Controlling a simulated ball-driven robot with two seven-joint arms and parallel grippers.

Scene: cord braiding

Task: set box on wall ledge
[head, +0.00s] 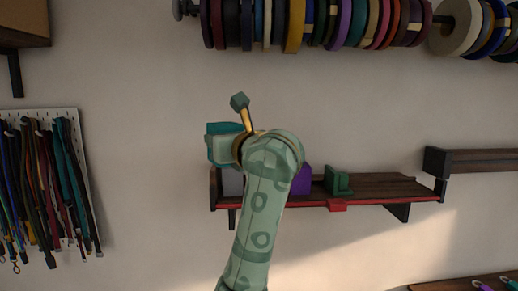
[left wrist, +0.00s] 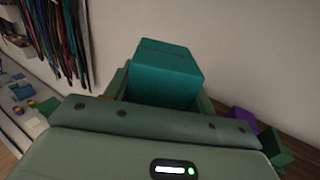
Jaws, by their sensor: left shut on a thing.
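A teal box (head: 224,128) is at the left end of the dark wooden wall ledge (head: 390,190), which has a red front edge. In the head view it appears above the ledge's surface, but its underside is hidden. My left gripper (head: 222,149) is shut on the box. In the left wrist view the teal box (left wrist: 165,72) stands between the jaws of my left gripper (left wrist: 160,98). I cannot tell whether the box touches the ledge. My right gripper is not in view.
A purple block (head: 301,181) and a green bracket-like piece (head: 337,181) stand on the ledge right of my arm. A grey piece (head: 231,182) shows below the box. The ledge's right part is clear. Spools (head: 345,24) hang above, cords (head: 45,180) at left.

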